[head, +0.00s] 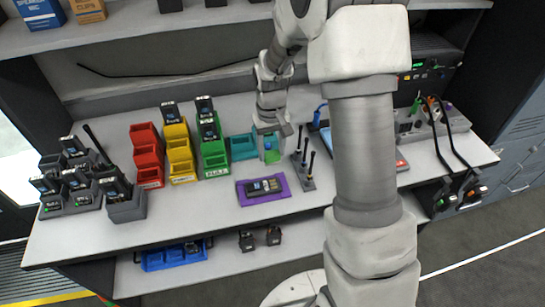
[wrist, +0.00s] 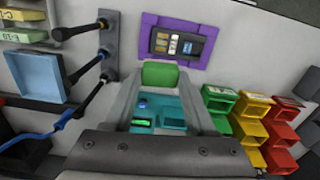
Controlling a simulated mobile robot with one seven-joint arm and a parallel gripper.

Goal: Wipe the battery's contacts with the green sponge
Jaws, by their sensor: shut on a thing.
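My gripper (wrist: 160,82) is shut on the green sponge (wrist: 160,74), which sits between the fingertips in the wrist view. In the head view my gripper (head: 270,152) is over the bench, and the sponge (head: 272,157) shows as a small green patch. The battery (head: 263,186) lies flat on a purple mat (head: 281,203) in front of the gripper. In the wrist view the battery (wrist: 183,43) lies beyond the sponge, apart from it, with pale and gold contact patches facing up.
Teal bins (head: 242,147) stand by the gripper, and green bins (head: 214,157), yellow bins (head: 181,160) and red bins (head: 148,160) are left of them. An antenna rack (head: 304,170) stands close right. Radios in chargers (head: 72,190) fill the left end. Bare bench surrounds the mat's front.

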